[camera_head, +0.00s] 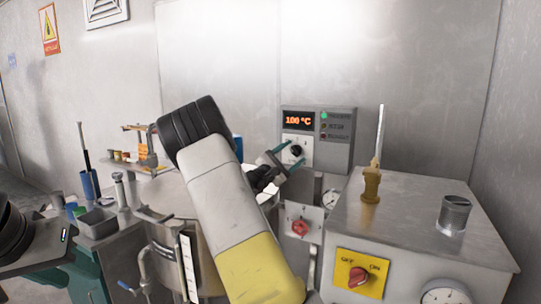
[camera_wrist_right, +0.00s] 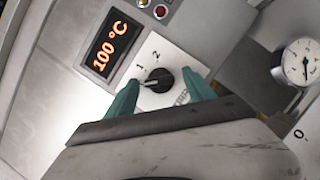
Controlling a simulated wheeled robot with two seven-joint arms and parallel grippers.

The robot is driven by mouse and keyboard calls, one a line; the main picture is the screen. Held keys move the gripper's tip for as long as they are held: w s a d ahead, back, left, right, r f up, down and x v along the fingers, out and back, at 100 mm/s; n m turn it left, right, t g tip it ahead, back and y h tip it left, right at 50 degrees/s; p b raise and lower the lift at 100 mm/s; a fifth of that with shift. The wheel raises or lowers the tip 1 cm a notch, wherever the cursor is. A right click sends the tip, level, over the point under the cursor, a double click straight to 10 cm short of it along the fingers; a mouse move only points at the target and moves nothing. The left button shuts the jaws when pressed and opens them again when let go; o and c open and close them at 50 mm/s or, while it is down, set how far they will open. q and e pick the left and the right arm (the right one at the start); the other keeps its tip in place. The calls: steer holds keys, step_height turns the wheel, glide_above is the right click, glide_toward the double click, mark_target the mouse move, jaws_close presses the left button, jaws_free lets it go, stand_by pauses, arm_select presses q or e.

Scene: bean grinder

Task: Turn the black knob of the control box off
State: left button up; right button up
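The grey control box (camera_head: 338,140) stands against the back wall, its display (camera_head: 299,121) reading 100 °C. Its black knob (camera_head: 296,151) sits on a white plate below the display. In the right wrist view the knob (camera_wrist_right: 159,80) has a light pointer mark towards the left, below the printed 1 and 2. My right gripper (camera_wrist_right: 162,84) is open, with one teal fingertip on each side of the knob and a gap to each. In the head view my right gripper (camera_head: 284,158) is partly hidden by its wrist. My left gripper (camera_head: 85,272) is at the lower left, cut off, its opening unclear.
A steel machine (camera_head: 425,215) with a yellow OFF/ON switch plate (camera_head: 376,267) stands at right. A red knob (camera_head: 300,227) and a gauge (camera_wrist_right: 302,62) are near the control box.

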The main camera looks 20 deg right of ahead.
steer(key=v, duration=0.7)
steer(key=shift+s+a, duration=0.2)
steer(key=shift+a, duration=0.2)
steer(key=shift+f, duration=0.1)
steer(key=s+d+f+m+g+y, duration=0.2)
steer(key=s+d+m+g, duration=0.1)
steer(key=s, duration=0.3)
steer(key=s+d+f+m+g+y, duration=0.2)
steer(key=s+f+m+g, duration=0.1)
steer(key=s+g, duration=0.15)
steer(key=s+a+f+m+y, duration=0.35)
steer(key=s+y, duration=0.35)
steer(key=s, duration=0.3)
steer(key=s+a+r+m+t+y, duration=0.1)
steer(key=s+a+y, duration=0.4)
steer(key=a, duration=0.6)
steer(key=s+a+r+m+t+y, duration=0.2)
steer(key=s+a+r+t+y, duration=0.2)
steer(key=a, duration=0.7)
step_height(320, 180, up, 2)
steer(key=s+y, duration=0.1)
steer(key=s, duration=0.2)
steer(key=shift+y, duration=0.3)
